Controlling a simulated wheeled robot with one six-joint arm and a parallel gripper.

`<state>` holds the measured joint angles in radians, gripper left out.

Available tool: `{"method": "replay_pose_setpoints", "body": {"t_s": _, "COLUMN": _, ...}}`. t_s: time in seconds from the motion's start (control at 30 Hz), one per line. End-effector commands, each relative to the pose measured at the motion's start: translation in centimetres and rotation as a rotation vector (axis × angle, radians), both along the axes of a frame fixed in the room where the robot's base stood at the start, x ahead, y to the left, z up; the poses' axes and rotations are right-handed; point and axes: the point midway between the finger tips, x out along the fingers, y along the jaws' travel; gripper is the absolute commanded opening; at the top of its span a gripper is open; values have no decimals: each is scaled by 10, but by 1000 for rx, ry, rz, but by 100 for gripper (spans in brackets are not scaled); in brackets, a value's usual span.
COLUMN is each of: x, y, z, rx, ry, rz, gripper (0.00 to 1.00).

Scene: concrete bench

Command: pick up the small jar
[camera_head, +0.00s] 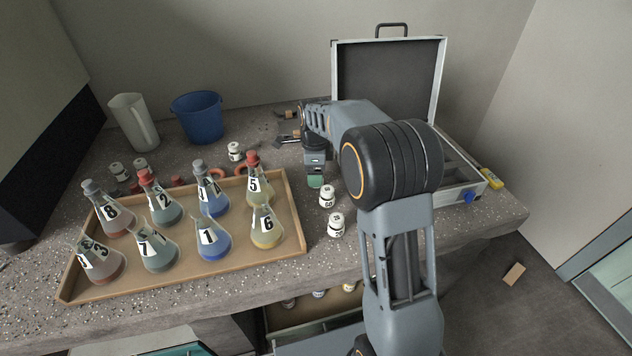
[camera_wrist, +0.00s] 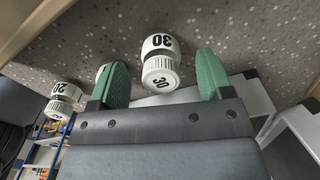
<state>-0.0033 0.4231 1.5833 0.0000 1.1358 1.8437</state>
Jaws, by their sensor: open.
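Small white jars with black numbers stand on the bench. In the wrist view, a jar marked 30 (camera_wrist: 160,62) shows just beyond and between the green fingertips. A second jar marked 20 (camera_wrist: 63,100) is at the left, outside the fingers. Part of another pale object shows behind the left finger. In the head view, two jars, one (camera_head: 327,195) nearer my gripper and one (camera_head: 336,225) nearer the front edge, stand right of the tray. My gripper (camera_head: 315,181) is above the bench beside them, open and empty; it also shows in the wrist view (camera_wrist: 161,82).
A wooden tray (camera_head: 180,278) of numbered flasks stands left of my gripper. An open case (camera_head: 385,80) is behind my arm. A blue bucket (camera_head: 197,118) and a white jug (camera_head: 133,122) stand at the back left. Another jar (camera_head: 235,152) stands behind the tray.

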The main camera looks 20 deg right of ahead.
Motion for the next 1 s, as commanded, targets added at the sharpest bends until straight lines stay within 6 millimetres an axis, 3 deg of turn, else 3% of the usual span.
{"method": "replay_pose_setpoints", "body": {"t_s": 0.23, "x": 0, "y": 0, "z": -3, "rx": 0, "ry": -1, "rz": -1, "gripper": 73}}
{"method": "replay_pose_setpoints", "body": {"t_s": 0.8, "x": 0, "y": 0, "z": -3, "rx": 0, "ry": -1, "rz": -1, "gripper": 19}}
{"method": "replay_pose_setpoints", "body": {"t_s": 1.0, "x": 0, "y": 0, "z": -3, "rx": 0, "ry": -1, "rz": -1, "gripper": 18}}
